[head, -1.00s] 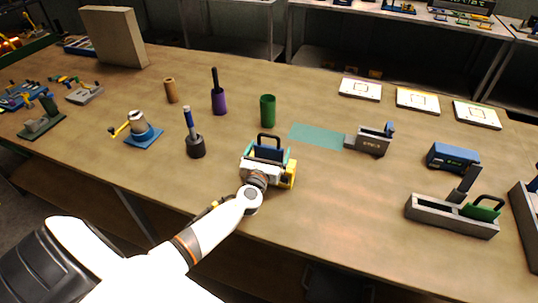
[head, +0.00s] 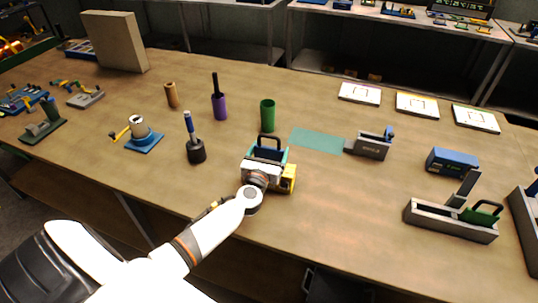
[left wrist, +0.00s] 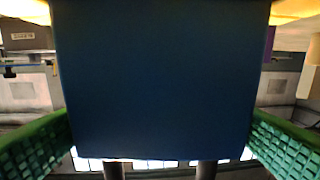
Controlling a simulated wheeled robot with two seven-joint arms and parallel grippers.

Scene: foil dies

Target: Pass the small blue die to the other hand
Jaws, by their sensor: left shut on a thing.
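The small blue die (head: 266,154) is a dark blue block with a black loop handle on top. My left gripper (head: 267,160) is shut on it, with a green-padded finger at each side, and holds it over the front middle of the table. In the left wrist view the die's flat blue face (left wrist: 155,80) fills the middle between the green ribbed pads. The gripper body hides the die's lower part in the head view, so I cannot tell whether it touches the table. My right gripper is not in view.
A teal mat (head: 317,140) lies bare behind the die. A green cup (head: 267,114) and a dark holder with a blue-handled tool (head: 196,151) stand nearby. A grey stand (head: 371,146), a blue box (head: 452,160) and a grey tray (head: 432,219) are right. Table between is clear.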

